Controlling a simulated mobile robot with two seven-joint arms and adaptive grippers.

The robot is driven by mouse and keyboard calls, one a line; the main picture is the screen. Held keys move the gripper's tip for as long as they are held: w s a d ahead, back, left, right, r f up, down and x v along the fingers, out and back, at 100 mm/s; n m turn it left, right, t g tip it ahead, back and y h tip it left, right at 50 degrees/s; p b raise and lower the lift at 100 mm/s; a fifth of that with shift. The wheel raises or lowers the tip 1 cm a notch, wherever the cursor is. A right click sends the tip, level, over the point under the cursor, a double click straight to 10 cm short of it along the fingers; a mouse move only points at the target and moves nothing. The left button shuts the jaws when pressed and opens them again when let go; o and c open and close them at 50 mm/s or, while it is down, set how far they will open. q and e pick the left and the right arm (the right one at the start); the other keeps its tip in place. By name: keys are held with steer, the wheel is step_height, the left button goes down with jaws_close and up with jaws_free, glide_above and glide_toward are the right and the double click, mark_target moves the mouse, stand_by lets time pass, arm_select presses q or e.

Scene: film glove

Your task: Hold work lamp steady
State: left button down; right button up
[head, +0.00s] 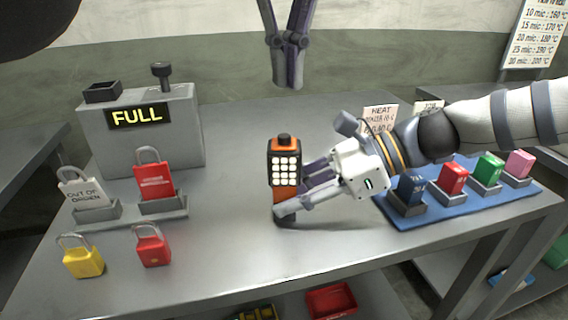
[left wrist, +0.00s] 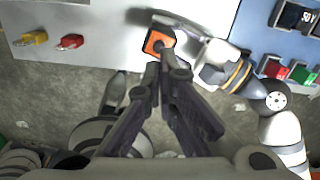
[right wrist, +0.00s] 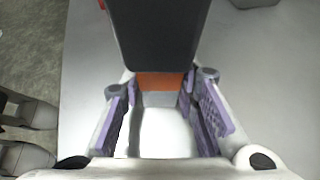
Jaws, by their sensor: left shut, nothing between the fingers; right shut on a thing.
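The work lamp (head: 285,172), orange and black with a lit grid of white lights, stands upright on the grey table. My right gripper (head: 281,196) is shut around its lower body from the right. In the right wrist view the lamp's dark back (right wrist: 158,35) and an orange band sit between the fingers. My left gripper (head: 285,80) is shut and empty, in the air above the lamp and apart from it. In the left wrist view the lamp's orange top (left wrist: 158,42) shows just beyond the shut fingertips (left wrist: 168,62).
A grey box with a FULL sign (head: 140,118) stands at the back left. Two tags with shackles stand in holders before it. A yellow padlock (head: 83,260) and a red padlock (head: 152,248) lie at the front left. A blue mat (head: 440,212) with several coloured blocks is at the right.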

stand_by(0.5)
arm_select(q)
steer(key=shift+w+a+n, duration=0.2)
steer(key=shift+w+n, duration=0.1)
steer(key=shift+n, duration=0.3)
steer(key=w+a+n+t+h, duration=0.1)
steer(key=w+a+n+h, duration=0.15)
steer(key=n, duration=0.65)
step_height(320, 180, up, 4)
steer(key=n+t+h, duration=0.3)
steer(key=n+h, duration=0.3)
steer(key=n, duration=1.2)
glide_above(279, 140)
steer(key=w, duration=0.1)
step_height(279, 140, down, 8)
steer(key=shift+w+f, duration=0.15)
steer(key=shift+f, duration=0.1)
